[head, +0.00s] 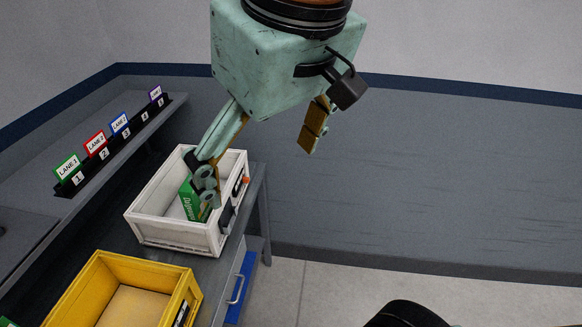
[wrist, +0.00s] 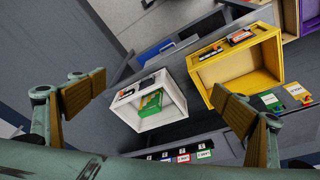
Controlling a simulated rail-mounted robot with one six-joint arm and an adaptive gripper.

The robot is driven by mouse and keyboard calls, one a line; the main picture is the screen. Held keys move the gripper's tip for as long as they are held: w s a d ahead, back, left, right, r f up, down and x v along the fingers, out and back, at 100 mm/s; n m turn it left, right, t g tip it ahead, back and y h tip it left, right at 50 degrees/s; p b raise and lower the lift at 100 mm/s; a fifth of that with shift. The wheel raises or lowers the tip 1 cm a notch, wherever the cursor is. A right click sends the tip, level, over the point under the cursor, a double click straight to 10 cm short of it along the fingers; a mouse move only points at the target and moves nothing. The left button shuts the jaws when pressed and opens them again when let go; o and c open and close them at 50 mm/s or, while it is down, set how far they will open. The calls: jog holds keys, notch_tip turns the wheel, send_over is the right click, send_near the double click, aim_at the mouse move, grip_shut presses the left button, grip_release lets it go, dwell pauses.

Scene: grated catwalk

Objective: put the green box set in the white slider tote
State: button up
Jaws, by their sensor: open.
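The green box set (head: 188,199) is inside the white slider tote (head: 160,236), partly hidden behind a finger of my gripper in the head view. In the wrist view the green box set (wrist: 150,103) lies within the walls of the white slider tote (wrist: 177,117), near one side. My gripper (head: 262,172) is open and empty, its two fingers spread wide. In the wrist view my gripper (wrist: 160,105) shows a finger on each side, with the tote between them and farther away. The fingers appear apart from the box.
A yellow tote (head: 62,305) stands beside the white tote on the dark bench; it also shows in the wrist view (wrist: 240,71). A rack of lane signs (head: 121,137) runs along the left. A blue drawer (head: 241,287) is below the bench. Open floor lies to the right.

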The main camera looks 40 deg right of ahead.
jog(key=shift+m, duration=0.4)
jog(key=s, duration=0.2)
jog(key=s+f, duration=0.1)
jog(key=s, duration=0.2)
jog(key=shift+f, duration=0.2)
jog(key=shift+s, duration=0.15)
notch_tip(320, 180, down, 11)
jog(key=b, duration=1.1)
jog(key=shift+a, duration=0.1)
jog(key=shift+c, duration=0.4)
